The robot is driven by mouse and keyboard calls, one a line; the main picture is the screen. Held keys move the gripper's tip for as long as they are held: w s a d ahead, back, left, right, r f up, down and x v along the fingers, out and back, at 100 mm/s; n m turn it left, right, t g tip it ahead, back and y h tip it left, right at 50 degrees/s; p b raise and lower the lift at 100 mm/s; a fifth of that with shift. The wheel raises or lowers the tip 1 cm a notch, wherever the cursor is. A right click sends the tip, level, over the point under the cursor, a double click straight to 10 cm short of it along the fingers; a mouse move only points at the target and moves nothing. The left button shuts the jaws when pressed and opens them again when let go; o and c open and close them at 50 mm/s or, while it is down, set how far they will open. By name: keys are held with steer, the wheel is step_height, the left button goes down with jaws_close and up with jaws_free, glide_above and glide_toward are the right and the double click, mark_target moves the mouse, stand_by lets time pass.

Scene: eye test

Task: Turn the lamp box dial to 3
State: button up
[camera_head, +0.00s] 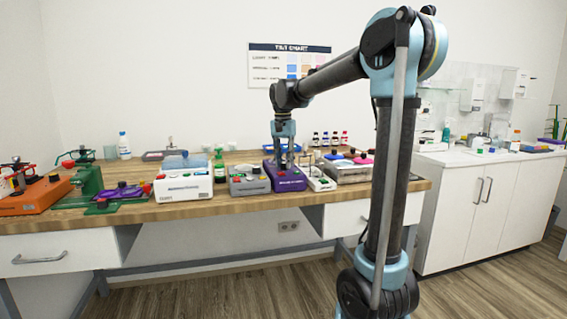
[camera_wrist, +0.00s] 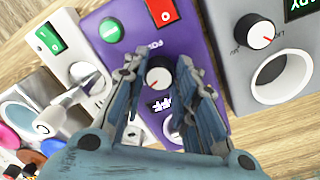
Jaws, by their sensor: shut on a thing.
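A purple box (camera_head: 290,184) stands on the wooden bench under my gripper (camera_head: 284,163). It also fills the middle of the wrist view (camera_wrist: 199,30). Its dial (camera_wrist: 157,77) has a white face with a red mark and sits between my two fingers (camera_wrist: 160,75). My gripper is shut on this dial. The scale around the dial is largely hidden by the fingers. A small display (camera_wrist: 160,103) below the dial appears to read OFF, upside down. I cannot read a lamp label on the box.
The purple box also has a red switch (camera_wrist: 161,11) and a green button (camera_wrist: 110,29). A grey box (camera_wrist: 222,62) with its own dial (camera_wrist: 254,31) is close on the right in the wrist view. A white device (camera_wrist: 65,42) is close on the left.

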stand_by(0.3)
steer(key=o, duration=1.1)
steer(key=shift+d, duration=0.1)
steer(key=shift+c, duration=0.2)
step_height(320, 180, up, 12)
steer(key=shift+w+a, duration=0.2)
steer(key=shift+a, duration=0.05)
steer(key=s+d+f+n+t, duration=0.1)
steer(key=s+d+f+n, duration=0.1)
steer(key=s+d+f, duration=1.25)
steer(key=s+d+f+n, duration=0.1)
steer(key=s+d+f, duration=0.2)
steer(key=s+f, duration=0.5)
steer(key=s+d+f+n+t, duration=0.1)
steer(key=s+d+f, duration=0.3)
steer(key=s+f, duration=0.5)
step_height(320, 180, down, 2)
steer(key=shift+s+f+n, duration=0.15)
steer(key=shift+s+n, duration=0.1)
steer(key=shift+n, duration=0.15)
